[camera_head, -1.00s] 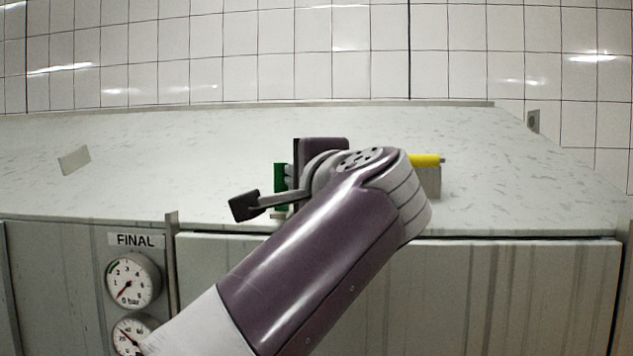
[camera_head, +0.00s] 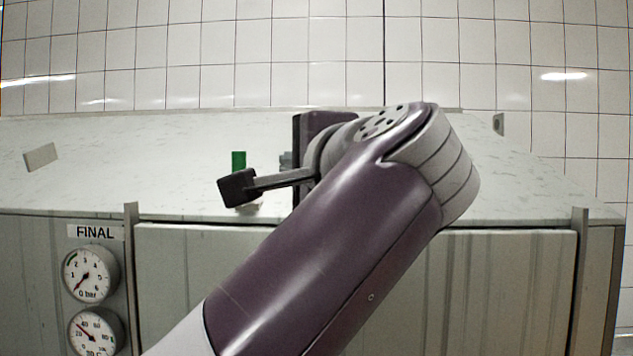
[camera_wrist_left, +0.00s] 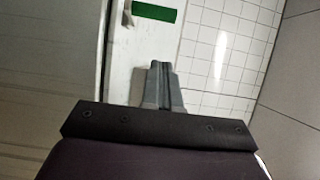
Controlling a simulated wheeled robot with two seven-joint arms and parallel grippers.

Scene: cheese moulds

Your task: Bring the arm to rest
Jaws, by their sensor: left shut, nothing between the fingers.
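My left arm (camera_head: 330,240) comes in from the lower left and reaches up across the front of the pale counter (camera_head: 120,150). My left gripper (camera_head: 286,160) is mostly hidden behind the wrist in the head view. In the left wrist view its grey fingers (camera_wrist_left: 161,85) are together with nothing between them. A small green thing (camera_head: 238,161) stands on the counter to the left of the gripper, apart from it in the head view. A green patch (camera_wrist_left: 155,12) also shows beyond the fingertips in the left wrist view. My right gripper is not in view.
A small grey block (camera_head: 41,157) lies at the counter's far left. Below are metal cabinet fronts (camera_head: 520,290) and two gauges, one (camera_head: 88,275) under a FINAL label (camera_head: 95,232). A tiled wall (camera_head: 250,55) stands behind. The counter's left part is mostly clear.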

